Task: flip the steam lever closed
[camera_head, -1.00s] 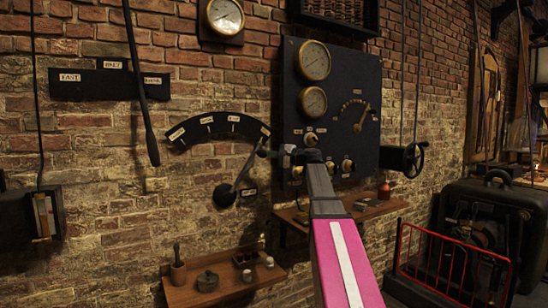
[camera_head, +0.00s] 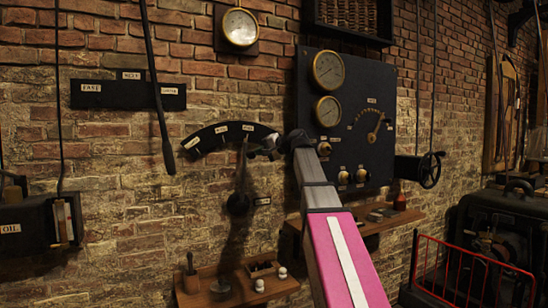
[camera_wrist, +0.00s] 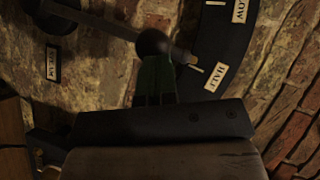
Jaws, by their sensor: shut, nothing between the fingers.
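The steam lever (camera_head: 242,176) is a thin arm on a round dark pivot (camera_head: 238,203) on the brick wall, below a curved black dial plate (camera_head: 212,136). It stands nearly upright in the head view. In the wrist view its dark ball knob (camera_wrist: 152,42) is near the mark by the HALF label (camera_wrist: 215,77), and the STEAM label (camera_wrist: 53,63) is beside the pivot. My gripper (camera_head: 256,152) is shut and empty, at the right side of the lever's top. Its green fingers (camera_wrist: 155,80) meet the knob in the wrist view; whether they touch it I cannot tell.
A gauge panel (camera_head: 345,95) with small knobs is right of the dial, partly behind my arm. A handwheel (camera_head: 430,170) juts out farther right. A wooden shelf (camera_head: 212,292) with small pots is below the lever. Bare brick lies left of the lever.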

